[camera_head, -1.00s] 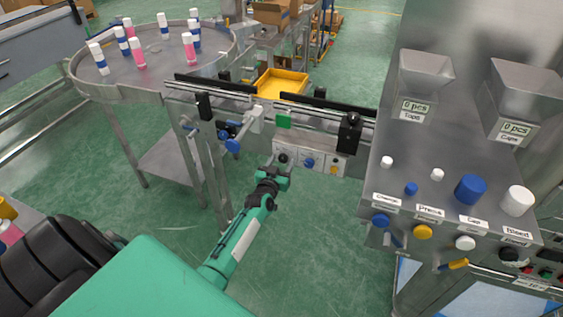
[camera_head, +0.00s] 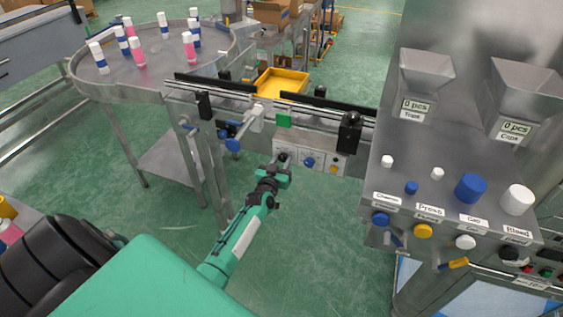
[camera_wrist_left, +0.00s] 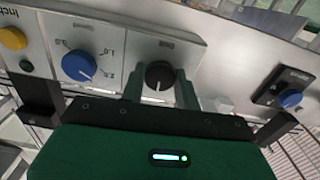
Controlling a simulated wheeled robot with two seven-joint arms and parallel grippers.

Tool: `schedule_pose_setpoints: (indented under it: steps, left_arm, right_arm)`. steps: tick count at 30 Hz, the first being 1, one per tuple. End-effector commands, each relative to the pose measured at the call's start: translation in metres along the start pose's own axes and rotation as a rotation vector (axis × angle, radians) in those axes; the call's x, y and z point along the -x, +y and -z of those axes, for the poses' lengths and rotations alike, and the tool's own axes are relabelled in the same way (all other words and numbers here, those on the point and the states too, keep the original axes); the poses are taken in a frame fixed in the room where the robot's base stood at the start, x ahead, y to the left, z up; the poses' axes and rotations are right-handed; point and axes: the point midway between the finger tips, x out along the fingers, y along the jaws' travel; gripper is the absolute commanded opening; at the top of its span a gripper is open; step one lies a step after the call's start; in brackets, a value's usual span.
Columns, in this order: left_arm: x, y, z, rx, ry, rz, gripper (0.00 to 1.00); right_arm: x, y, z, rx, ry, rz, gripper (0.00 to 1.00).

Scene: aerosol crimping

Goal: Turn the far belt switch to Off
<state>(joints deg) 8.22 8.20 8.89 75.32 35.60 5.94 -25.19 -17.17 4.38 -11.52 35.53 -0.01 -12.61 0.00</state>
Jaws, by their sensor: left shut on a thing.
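The belt control panel (camera_head: 311,162) hangs under the conveyor rail. The switch is a dark round knob (camera_wrist_left: 159,76) at the panel's left end in the head view. A white mark on the knob points down in the left wrist view. My left gripper (camera_head: 281,165) is at this knob, with one finger on each side of it in the left wrist view (camera_wrist_left: 160,88). It is shut on the knob. The fingers partly hide the knob in the head view, and the label above it is too blurred to read. My right gripper is out of view.
A blue dial (camera_wrist_left: 78,65) sits beside the knob, with a yellow button (camera_wrist_left: 13,38) beyond it. Another blue knob (camera_wrist_left: 290,98) is on a dark plate at the right. A round table (camera_head: 150,75) holds several bottles. The crimping station (camera_head: 440,190) stands at the right.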

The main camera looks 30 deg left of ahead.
Motion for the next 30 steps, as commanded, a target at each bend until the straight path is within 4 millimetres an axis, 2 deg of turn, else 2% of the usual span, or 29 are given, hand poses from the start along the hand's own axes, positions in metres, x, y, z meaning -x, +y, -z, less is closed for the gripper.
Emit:
schedule_pose_setpoints:
  steps: [21, 30]
  left_arm:
    - [0.000, 0.001, -0.001, 0.579, 0.000, 0.000, 0.09]
    - [0.000, 0.000, -0.001, 0.754, 0.000, 0.001, 0.09]
  right_arm:
    - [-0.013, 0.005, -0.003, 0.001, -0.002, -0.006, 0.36]
    - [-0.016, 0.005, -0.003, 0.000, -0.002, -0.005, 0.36]
